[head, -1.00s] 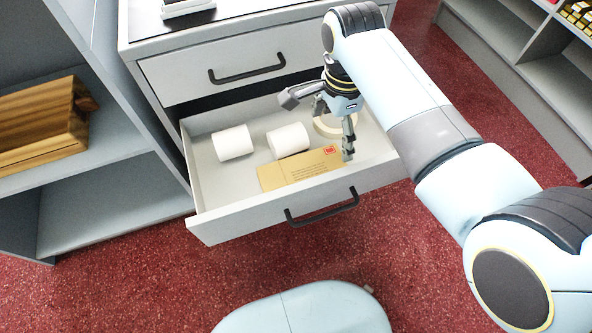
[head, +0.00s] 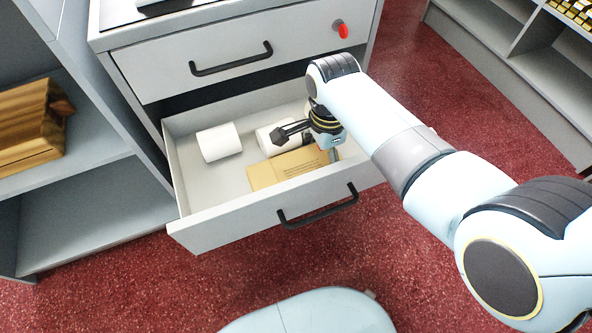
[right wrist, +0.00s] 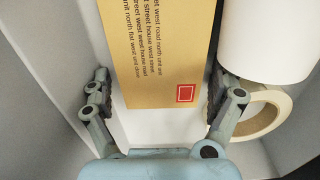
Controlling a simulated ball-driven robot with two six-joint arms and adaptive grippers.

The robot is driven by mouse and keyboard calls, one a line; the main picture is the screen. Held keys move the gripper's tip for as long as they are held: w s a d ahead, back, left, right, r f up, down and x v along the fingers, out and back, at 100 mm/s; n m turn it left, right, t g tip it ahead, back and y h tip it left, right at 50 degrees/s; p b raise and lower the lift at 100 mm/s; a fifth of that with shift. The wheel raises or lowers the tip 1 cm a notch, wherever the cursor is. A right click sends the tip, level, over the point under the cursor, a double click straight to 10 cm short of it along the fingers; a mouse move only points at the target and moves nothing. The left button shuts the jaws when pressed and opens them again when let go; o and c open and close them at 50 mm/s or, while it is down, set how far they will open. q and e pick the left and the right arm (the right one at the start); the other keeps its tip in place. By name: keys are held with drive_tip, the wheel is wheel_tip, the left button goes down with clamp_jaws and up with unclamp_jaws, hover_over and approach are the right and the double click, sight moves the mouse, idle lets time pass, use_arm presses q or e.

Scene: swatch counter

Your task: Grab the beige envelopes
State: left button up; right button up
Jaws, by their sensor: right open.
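The beige envelopes (head: 278,169) lie in the open drawer (head: 205,228), along its front side; how many are stacked cannot be told. In the right wrist view the top envelope (right wrist: 160,45) shows printed lines and a red stamp mark. My right gripper (head: 308,143) is open and reaches down into the drawer at the envelopes' right end. In the right wrist view its two fingers (right wrist: 158,103) stand apart, one on each side of the envelope's stamped end. In the head view my right gripper hides that end. My left gripper is not in view.
Two white paper rolls (head: 219,142) lie behind the envelopes, the second partly hidden by my gripper. A tape ring (right wrist: 262,115) lies close to one finger. The drawer's front wall is close to the other. A shut drawer (head: 150,70) is above.

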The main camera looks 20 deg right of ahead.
drive_tip(key=shift+r, duration=0.1)
drive_tip(key=c, duration=1)
